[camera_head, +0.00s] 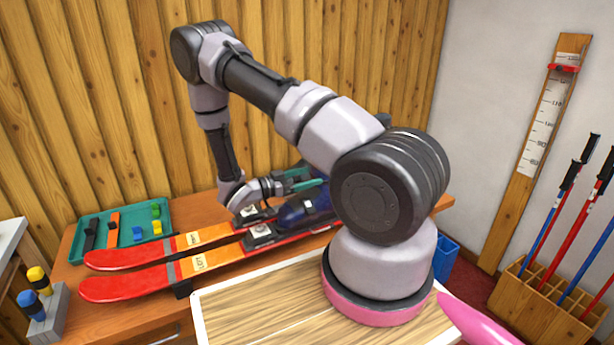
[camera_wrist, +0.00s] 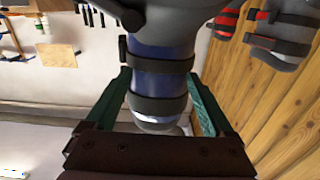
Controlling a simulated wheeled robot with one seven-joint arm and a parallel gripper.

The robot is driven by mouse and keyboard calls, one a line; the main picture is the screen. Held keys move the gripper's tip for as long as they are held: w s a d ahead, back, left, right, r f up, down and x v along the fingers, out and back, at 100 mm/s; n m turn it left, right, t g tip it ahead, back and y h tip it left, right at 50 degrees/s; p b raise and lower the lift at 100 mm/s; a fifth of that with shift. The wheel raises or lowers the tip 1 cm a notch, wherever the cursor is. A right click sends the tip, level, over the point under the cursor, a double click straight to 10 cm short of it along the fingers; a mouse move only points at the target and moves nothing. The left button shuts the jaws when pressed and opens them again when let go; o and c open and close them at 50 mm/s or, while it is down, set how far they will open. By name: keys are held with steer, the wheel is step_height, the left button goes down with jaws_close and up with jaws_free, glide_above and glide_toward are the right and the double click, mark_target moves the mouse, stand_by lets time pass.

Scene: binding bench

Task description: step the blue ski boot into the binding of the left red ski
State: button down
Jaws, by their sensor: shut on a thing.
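The blue ski boot (camera_head: 293,214) is above the nearer red ski (camera_head: 130,284), which has a tag that seems to read LEFT. Its toe is close behind the black and white toe piece of the binding (camera_head: 259,236); I cannot tell whether they touch. My gripper (camera_head: 306,184) has teal fingers and is shut on the boot's upper part. In the wrist view the boot (camera_wrist: 160,65) stands between both fingers, with dark straps across its blue shell. My arm hides the boot's rear and the back of the binding in the head view.
A second red ski (camera_head: 125,257) lies parallel behind. A green tray (camera_head: 165,211) with small coloured parts is at the bench's left end. A grey block with yellow and blue knobs (camera_head: 38,280) is at far left. Ski poles (camera_head: 565,215) stand in a wooden rack at right.

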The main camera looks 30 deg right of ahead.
mark_target(307, 191)
steer(key=shift+f, duration=0.1)
jaws_free()
stand_by(0.4)
step_height(307, 191, up, 10)
stand_by(1.3)
stand_by(0.5)
steer(key=s+a+r+n+g+y, duration=0.3)
steer(key=s+r+n+y, duration=0.1)
steer(key=s+r+y, duration=0.8)
steer(key=s+a+r+n+t+y, duration=0.3)
steer(key=a+r+n+t+y, duration=0.1)
steer(key=r, duration=0.3)
steer(key=s+a+r+n+t+y, duration=0.4)
steer(key=a+r+n+t, duration=0.1)
steer(key=r, duration=0.3)
steer(key=shift+s+a+r+n+t, duration=0.3)
steer(key=shift+a, duration=0.4)
